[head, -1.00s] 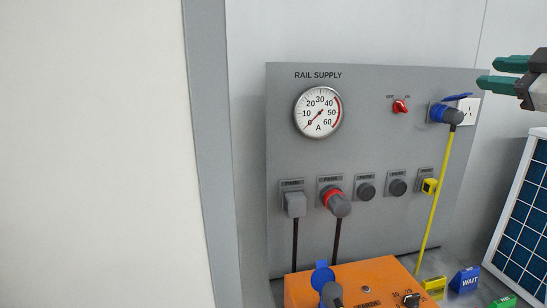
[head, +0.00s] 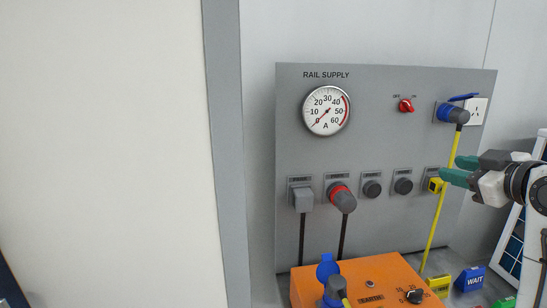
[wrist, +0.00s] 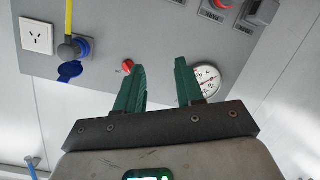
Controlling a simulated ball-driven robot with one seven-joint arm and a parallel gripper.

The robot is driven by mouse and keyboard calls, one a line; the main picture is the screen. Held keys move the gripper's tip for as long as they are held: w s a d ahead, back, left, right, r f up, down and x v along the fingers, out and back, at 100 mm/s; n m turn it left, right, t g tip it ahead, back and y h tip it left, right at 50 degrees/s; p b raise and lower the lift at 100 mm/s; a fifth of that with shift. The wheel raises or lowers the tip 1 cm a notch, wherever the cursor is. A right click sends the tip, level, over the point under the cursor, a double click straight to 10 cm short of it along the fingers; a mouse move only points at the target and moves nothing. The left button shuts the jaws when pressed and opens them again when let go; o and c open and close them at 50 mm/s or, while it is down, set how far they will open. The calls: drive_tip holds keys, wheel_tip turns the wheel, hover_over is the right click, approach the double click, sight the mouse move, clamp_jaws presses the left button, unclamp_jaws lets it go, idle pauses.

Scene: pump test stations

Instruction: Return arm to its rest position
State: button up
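My gripper (head: 456,172) has green fingers and shows at the right of the head view, in front of the right part of the grey rail supply panel (head: 390,140). In the wrist view my gripper (wrist: 160,82) has its two fingers apart with nothing between them. The panel fills the background there, with the red switch (wrist: 127,67) beside the left finger and the gauge (wrist: 207,80) partly behind the right one. In the head view the fingers overlap the yellow cable (head: 440,215) in the picture; I cannot tell whether they touch it.
A blue plug (head: 452,113) sits in the panel's upper right socket. A red-collared plug (head: 342,197) and a grey plug (head: 301,199) sit lower left. An orange box (head: 360,283) stands below, near a blue WAIT block (head: 470,279). A blue-celled panel (head: 514,248) leans at right.

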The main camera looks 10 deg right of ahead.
drive_tip(key=s+a+f+m+g, duration=0.15)
drive_tip(key=s+a+f, duration=0.25)
drive_tip(key=f, duration=0.6)
drive_tip(key=s+a+f+m+g, duration=0.1)
drive_tip(key=s+a+f+g, duration=0.3)
drive_tip(key=f, duration=0.6)
drive_tip(key=s+a+f+m+g, duration=0.1)
drive_tip(key=s+a+f+m, duration=0.3)
drive_tip(key=f, duration=0.6)
drive_tip(key=s+a+f+g+b, duration=0.1)
drive_tip(key=s+f+g+b, duration=0.2)
drive_tip(key=s+f, duration=0.8)
drive_tip(key=s+a+f+g+h+b, duration=0.1)
drive_tip(key=s+f+g, duration=0.4)
drive_tip(key=s+f, duration=0.6)
drive_tip(key=s+a+b, duration=0.1)
drive_tip(key=s+b, duration=0.1)
drive_tip(key=s, duration=0.1)
drive_tip(key=shift+a+f, duration=0.15)
drive_tip(key=shift+f, duration=0.1)
